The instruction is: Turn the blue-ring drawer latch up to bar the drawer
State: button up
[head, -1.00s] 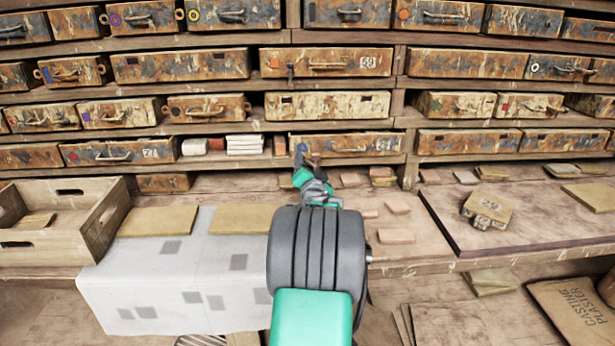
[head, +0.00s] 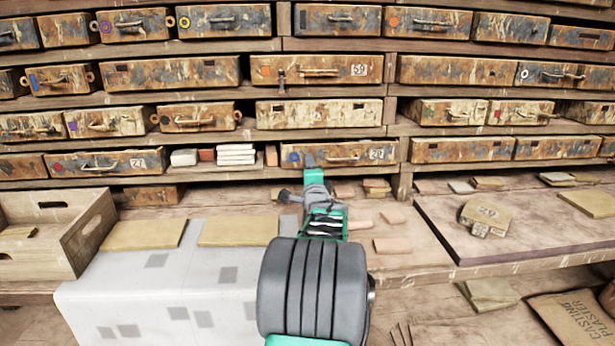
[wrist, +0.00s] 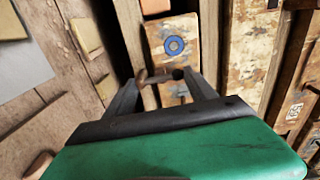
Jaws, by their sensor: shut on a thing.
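The blue-ring drawer (head: 345,155) is a rusty, mottled drawer in the lowest full row, with a bar handle and a number tag at its right. Its blue ring (wrist: 174,45) shows clearly in the wrist view, near the drawer's end. My gripper (wrist: 160,82) is at that left end of the drawer front, its two dark fingers on either side of a small brown latch (wrist: 153,77) with a dark knob. It is shut on the latch. In the head view my gripper (head: 309,163) hides the latch, so its angle there cannot be told.
Other drawers fill the rows above and beside. White blocks (head: 236,154) stand left of the blue-ring drawer. Loose tiles (head: 392,215) lie on the bench below. A wooden crate (head: 85,235) stands at the left, and a board (head: 520,240) lies at the right.

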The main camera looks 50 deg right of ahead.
jog(key=shift+s+f+m, duration=0.15)
jog(key=shift+f+m, duration=0.25)
jog(key=shift+f, duration=0.1)
jog(key=o, duration=1.1)
jog(key=shift+o, duration=1)
jog(key=shift+d+r, duration=0.1)
jog(key=shift+r, duration=0.05)
jog(key=shift+r, duration=0.1)
jog(key=v, duration=0.8)
